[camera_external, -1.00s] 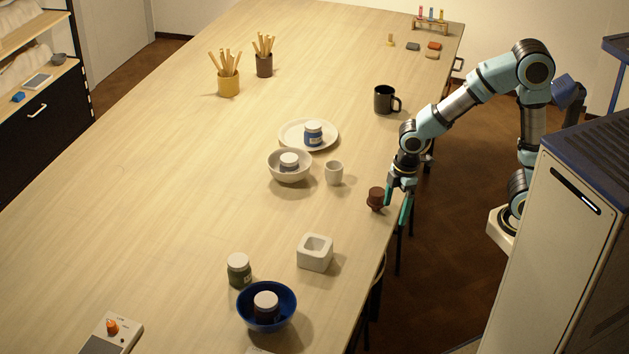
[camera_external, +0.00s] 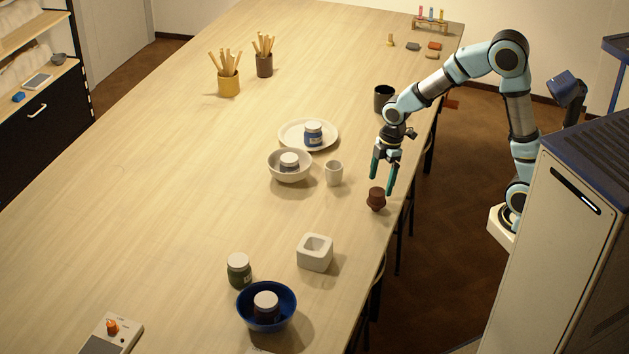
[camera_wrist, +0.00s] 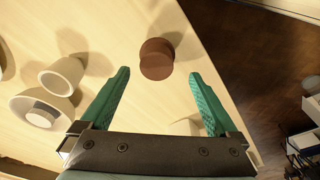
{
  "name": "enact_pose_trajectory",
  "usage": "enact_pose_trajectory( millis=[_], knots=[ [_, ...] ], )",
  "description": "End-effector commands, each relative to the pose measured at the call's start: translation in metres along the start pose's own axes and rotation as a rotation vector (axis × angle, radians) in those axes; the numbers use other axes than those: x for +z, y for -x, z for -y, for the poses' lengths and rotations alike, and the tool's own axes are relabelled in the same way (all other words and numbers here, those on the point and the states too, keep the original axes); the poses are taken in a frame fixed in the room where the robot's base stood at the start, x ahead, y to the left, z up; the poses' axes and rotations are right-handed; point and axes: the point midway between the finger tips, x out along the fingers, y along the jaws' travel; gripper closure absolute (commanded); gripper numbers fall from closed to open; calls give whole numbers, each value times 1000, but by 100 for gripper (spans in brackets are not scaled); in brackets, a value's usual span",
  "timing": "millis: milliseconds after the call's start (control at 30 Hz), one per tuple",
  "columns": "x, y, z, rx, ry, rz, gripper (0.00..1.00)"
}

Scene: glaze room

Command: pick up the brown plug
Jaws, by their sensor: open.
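The brown plug (camera_external: 376,199) stands upright on the table near its right edge. In the wrist view the brown plug (camera_wrist: 157,59) lies ahead of the fingertips, roughly midway between their lines. My gripper (camera_external: 383,187) points down just above and behind the plug, its teal fingers spread apart. In the wrist view my gripper (camera_wrist: 160,74) is open with nothing between the fingers. No contact with the plug shows.
A small white cup (camera_external: 334,174) stands left of the plug. A bowl (camera_external: 289,172) holding a jar and a plate (camera_external: 295,146) with a blue jar are farther left. A black mug (camera_external: 384,97) stands behind my gripper.

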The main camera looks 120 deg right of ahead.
Motion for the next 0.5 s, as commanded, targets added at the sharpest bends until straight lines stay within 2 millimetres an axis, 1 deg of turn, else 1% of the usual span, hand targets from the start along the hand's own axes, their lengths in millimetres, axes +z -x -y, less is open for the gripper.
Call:
enact_pose_trajectory(
  millis=[133,267,300,400,500],
  knots=[
    [0,-12,-2,-5,-1,2,5],
    [0,-29,-5,-5,-2,2,5],
    [0,-36,-4,-5,-1,2,5],
    [0,-46,-4,-3,-1,2,5],
    [0,-51,-4,-1,-1,1,5]
  ],
)
